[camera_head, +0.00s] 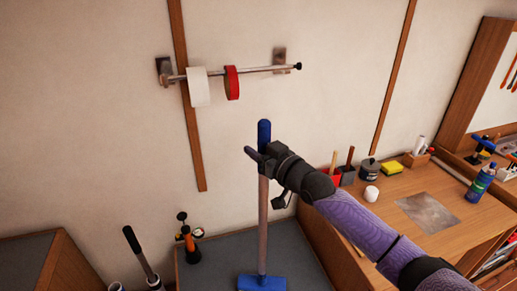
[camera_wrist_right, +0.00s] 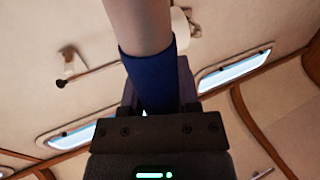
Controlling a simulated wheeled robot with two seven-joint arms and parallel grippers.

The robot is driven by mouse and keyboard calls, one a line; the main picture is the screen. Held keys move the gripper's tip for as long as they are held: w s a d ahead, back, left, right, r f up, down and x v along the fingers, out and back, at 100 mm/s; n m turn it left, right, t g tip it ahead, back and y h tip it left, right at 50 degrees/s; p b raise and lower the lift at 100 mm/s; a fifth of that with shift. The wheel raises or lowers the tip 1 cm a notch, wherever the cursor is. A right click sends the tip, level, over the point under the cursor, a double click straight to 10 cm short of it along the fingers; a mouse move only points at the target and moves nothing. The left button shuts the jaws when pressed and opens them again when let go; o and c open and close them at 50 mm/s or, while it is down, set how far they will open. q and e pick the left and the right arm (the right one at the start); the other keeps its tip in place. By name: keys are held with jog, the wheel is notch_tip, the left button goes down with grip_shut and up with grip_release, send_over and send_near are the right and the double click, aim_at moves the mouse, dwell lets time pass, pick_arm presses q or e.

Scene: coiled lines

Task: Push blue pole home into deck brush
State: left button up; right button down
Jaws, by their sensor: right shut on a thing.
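The blue pole stands upright, with a blue grip (camera_head: 264,130) on top and a pale shaft (camera_head: 263,225) below. Its lower end meets the blue deck brush (camera_head: 262,284) at the bottom edge of the head view; I cannot tell how deep it sits. My right gripper (camera_head: 262,160) is shut on the pole near the lower end of the blue grip. In the right wrist view the blue grip (camera_wrist_right: 152,85) lies between the jaws (camera_wrist_right: 155,105), and the pale shaft (camera_wrist_right: 139,25) runs off the top edge. My left gripper is not in view.
A wall rail (camera_head: 255,70) holds a white roll (camera_head: 199,87) and a red roll (camera_head: 232,83). A wooden desk (camera_head: 440,190) with cups and a blue bottle (camera_head: 480,184) stands right. Black-handled tools (camera_head: 140,255) stand lower left. The grey surface (camera_head: 220,255) around the brush has bare room.

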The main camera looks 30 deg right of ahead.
jog(key=shift+f+b, duration=0.7)
jog(key=shift+f, duration=0.2)
dwell(0.4)
jog(key=shift+c, duration=1.2)
grip_release()
jog(key=s+d+p, duration=0.1)
jog(key=s, duration=0.8)
jog(key=shift+s+d, duration=0.3)
jog(key=shift+s, duration=0.1)
